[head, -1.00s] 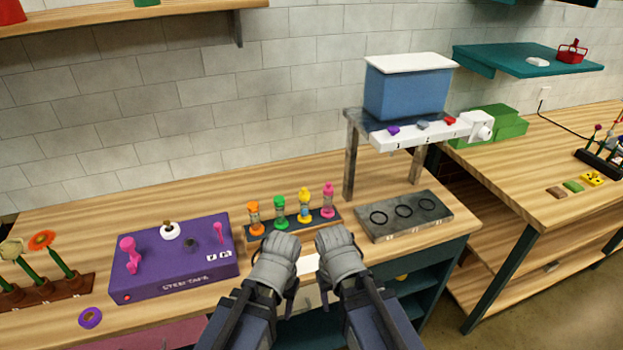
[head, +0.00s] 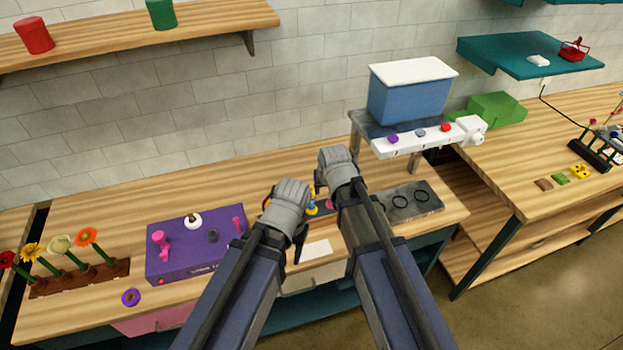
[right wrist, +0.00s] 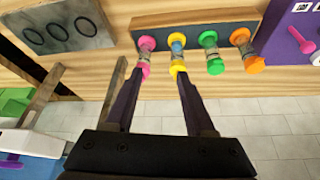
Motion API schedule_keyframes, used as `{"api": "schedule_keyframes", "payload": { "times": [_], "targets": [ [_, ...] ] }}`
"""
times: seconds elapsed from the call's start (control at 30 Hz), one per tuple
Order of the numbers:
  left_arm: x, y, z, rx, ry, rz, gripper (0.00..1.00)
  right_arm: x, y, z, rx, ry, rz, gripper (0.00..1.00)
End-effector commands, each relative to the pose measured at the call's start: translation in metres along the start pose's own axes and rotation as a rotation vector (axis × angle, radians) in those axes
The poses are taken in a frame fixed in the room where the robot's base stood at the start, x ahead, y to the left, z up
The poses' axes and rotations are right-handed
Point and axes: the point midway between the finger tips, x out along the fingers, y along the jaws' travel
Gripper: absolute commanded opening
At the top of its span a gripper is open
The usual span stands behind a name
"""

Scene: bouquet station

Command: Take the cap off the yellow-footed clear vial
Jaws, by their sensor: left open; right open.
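The yellow-footed clear vial (right wrist: 178,47) stands in the dark rack (right wrist: 163,38). It has a yellow cap (right wrist: 178,68) and some blue in its body. In the head view only a bit of the vial (head: 312,208) shows between my grippers. My right gripper (head: 330,175) is open over the rack. In the right wrist view its fingers (right wrist: 152,75) straddle the pink-capped vial (right wrist: 145,55), with one fingertip near the yellow cap. No grip on either vial shows. My left gripper (head: 285,205) is open to the left of it, hiding part of the rack.
Green-capped (right wrist: 212,55) and orange-capped (right wrist: 246,50) vials stand in the same rack. A purple box (head: 195,245) is to the left. A grey plate with rings (head: 415,200) and a raised stand with a blue bin (head: 410,95) are to the right. A white card (head: 316,250) lies in front.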

Motion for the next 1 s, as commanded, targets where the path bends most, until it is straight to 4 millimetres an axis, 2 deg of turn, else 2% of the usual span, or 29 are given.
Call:
{"api": "schedule_keyframes", "payload": {
  "times": [0.03,0.07,0.2,0.37,0.63,0.87,1.0],
  "targets": [
    [0.001,0.000,0.000,0.000,0.000,0.000,0.50,0.004,-0.016,-0.015,-0.011,0.034,-0.009,0.55],
    [0.001,0.000,0.000,0.000,0.000,0.000,0.50,0.005,-0.022,-0.020,-0.014,0.050,-0.013,0.55],
    [0.001,0.000,0.000,0.000,0.000,0.000,0.50,0.005,-0.038,-0.032,-0.019,0.091,-0.024,0.55],
    [0.004,0.000,0.000,0.000,0.000,0.000,0.50,0.008,-0.038,-0.032,-0.019,0.094,-0.025,0.55],
    [0.025,0.002,-0.002,-0.002,0.001,0.000,0.50,0.033,-0.038,-0.033,-0.019,0.092,-0.024,0.55],
    [0.027,0.003,-0.002,-0.002,0.001,0.000,0.50,0.035,-0.038,-0.033,-0.019,0.091,-0.024,0.55],
    [0.040,0.004,-0.003,-0.001,0.001,0.000,0.50,0.049,-0.038,-0.033,-0.018,0.091,-0.024,0.55]
  ]
}}
